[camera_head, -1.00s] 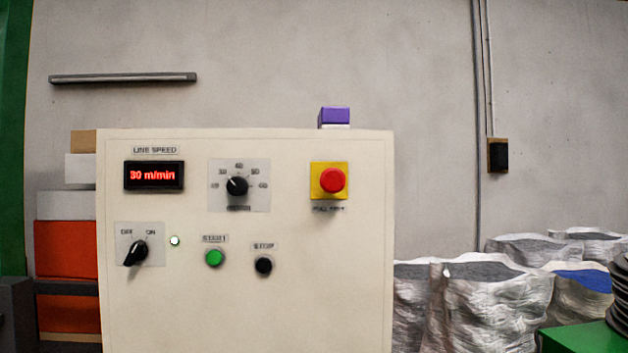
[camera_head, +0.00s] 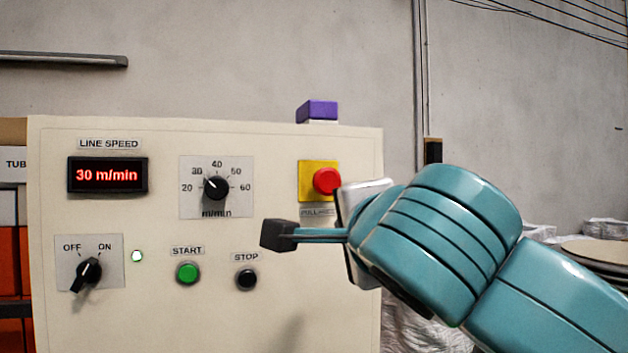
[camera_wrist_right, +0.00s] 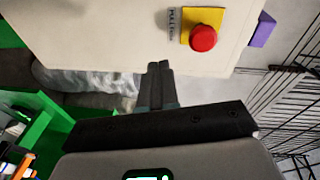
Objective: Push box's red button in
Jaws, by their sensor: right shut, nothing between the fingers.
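The red button (camera_head: 327,181) sits on a yellow square plate (camera_head: 307,181) at the upper right of the cream control box (camera_head: 230,310). My right gripper (camera_head: 279,235) is shut and empty. In the head view its tip appears below and left of the button, in front of the panel. In the right wrist view the red button (camera_wrist_right: 203,38) is above and right of my shut fingertips (camera_wrist_right: 160,68). The fingertips are apart from the button there. My left gripper is in neither view.
The panel also bears a speed display (camera_head: 107,175), a dial (camera_head: 216,187), an OFF/ON switch (camera_head: 88,271), a green start button (camera_head: 187,273) and a black stop button (camera_head: 246,279). A purple block (camera_head: 317,110) is on top of the box.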

